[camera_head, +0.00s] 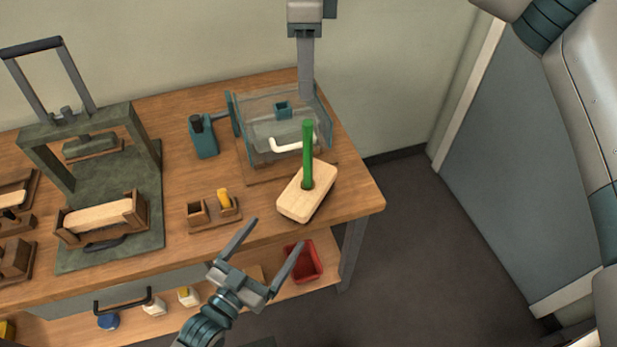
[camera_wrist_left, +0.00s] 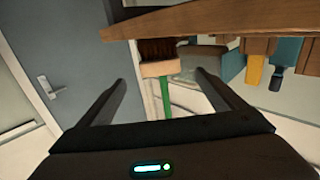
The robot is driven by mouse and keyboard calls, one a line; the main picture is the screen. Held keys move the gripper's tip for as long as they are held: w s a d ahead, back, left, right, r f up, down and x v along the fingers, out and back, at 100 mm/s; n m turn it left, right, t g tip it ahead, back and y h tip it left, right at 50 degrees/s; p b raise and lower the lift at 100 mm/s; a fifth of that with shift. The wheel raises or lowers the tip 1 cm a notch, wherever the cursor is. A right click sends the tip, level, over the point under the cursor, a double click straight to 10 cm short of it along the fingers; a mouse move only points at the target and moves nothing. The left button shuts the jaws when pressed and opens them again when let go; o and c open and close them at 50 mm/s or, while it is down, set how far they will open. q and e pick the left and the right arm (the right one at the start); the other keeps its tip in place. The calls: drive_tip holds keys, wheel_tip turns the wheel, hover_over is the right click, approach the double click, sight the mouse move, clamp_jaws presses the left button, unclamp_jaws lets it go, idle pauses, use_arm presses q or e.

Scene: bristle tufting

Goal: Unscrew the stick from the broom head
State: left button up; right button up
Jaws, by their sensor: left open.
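The broom head (camera_head: 296,202) is a pale wooden block at the table's front right corner. The short green stick (camera_head: 308,150) stands upright from its top. In the left wrist view the picture is upside down: dark bristles (camera_wrist_left: 158,48) show on the far side of the block (camera_wrist_left: 158,68), and the green stick (camera_wrist_left: 165,100) points down. My left gripper (camera_head: 277,232) is open and empty, in front of the table edge, below and left of the broom head in the head view. In the left wrist view the stick appears between its fingers (camera_wrist_left: 160,80), some distance beyond them. My right gripper is not visible.
A clear-walled box (camera_head: 262,130) with a white handle stands just behind the broom head. A small wooden holder (camera_head: 232,214) with a yellow piece sits to its left. A press frame (camera_head: 150,150) stands farther left. A red bin (camera_head: 310,262) is on the lower shelf.

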sight(308, 188)
use_arm(q)
drive_tip(key=x, duration=1.7)
drive_tip(key=c, duration=2.2)
use_arm(e)
drive_tip(key=m, duration=0.3)
drive_tip(key=f+m, duration=0.1)
drive_tip(key=m, duration=0.2)
drive_tip(key=shift+f, duration=0.2)
drive_tip(key=m, duration=0.2)
drive_tip(key=f+m, duration=0.1)
drive_tip(key=m, duration=0.4)
drive_tip(key=shift+s+f, duration=0.1)
drive_tip(key=shift+f, duration=0.2)
drive_tip(key=m, duration=0.2)
drive_tip(key=f+m, duration=0.1)
drive_tip(key=m, duration=0.4)
drive_tip(key=shift+f, duration=0.3)
drive_tip(key=m, duration=0.3)
drive_tip(key=f+m, duration=0.1)
drive_tip(key=m, duration=0.3)
drive_tip(key=shift+f, duration=0.2)
drive_tip(key=shift+s+f, duration=0.1)
